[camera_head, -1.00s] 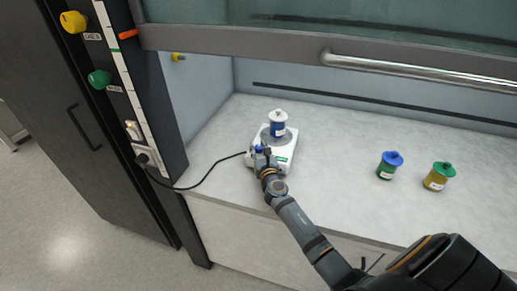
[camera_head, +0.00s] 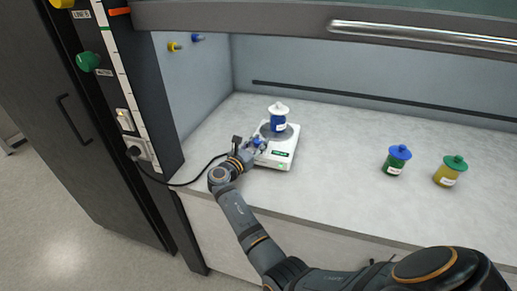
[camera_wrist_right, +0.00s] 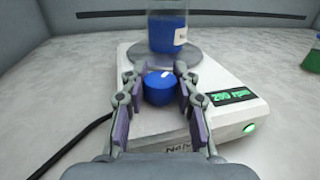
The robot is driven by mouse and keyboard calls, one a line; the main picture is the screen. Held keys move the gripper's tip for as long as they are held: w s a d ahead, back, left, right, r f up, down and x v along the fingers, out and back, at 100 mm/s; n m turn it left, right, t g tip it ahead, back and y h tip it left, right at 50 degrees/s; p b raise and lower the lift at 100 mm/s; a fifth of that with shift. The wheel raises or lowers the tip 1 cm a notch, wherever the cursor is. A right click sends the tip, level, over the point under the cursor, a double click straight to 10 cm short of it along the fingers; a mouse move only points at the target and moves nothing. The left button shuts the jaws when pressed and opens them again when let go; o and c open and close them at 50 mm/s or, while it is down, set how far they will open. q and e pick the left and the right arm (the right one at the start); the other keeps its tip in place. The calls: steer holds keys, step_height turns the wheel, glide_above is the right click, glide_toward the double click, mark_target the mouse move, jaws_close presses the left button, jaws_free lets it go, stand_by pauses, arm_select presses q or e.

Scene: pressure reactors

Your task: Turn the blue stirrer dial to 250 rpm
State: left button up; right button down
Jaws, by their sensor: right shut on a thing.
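The white stirrer (camera_head: 286,152) stands on the worktop with a blue bottle with a white cap (camera_head: 278,118) on its round plate. The blue stirrer dial (camera_wrist_right: 159,87) is on the front of the stirrer, with a white mark on top. My right gripper (camera_wrist_right: 160,92) is shut on the dial, one finger on each side. In the head view the right gripper (camera_head: 252,147) reaches the stirrer's front left from the lower right, partly covering the dial. The green display (camera_wrist_right: 231,96) shows a number beginning with 2 and "rpm"; its other digits are blurred. My left gripper is out of view.
A green bottle with a blue cap (camera_head: 397,159) and a yellow bottle with a green cap (camera_head: 450,171) stand to the right. A black cable (camera_head: 190,184) runs left to the wall socket (camera_head: 136,150). The hood sash (camera_head: 300,22) is above. The worktop between stirrer and bottles is clear.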

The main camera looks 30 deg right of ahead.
mark_target(258, 141)
steer(key=shift+f+m+g+h+b, duration=0.15)
steer(key=shift+m+g+h+b, duration=0.75)
steer(key=shift+g, duration=0.7)
steer(key=c, duration=1)
jaws_free()
steer(key=shift+r, duration=0.4)
step_height(258, 141, up, 9)
steer(key=shift+r, duration=0.15)
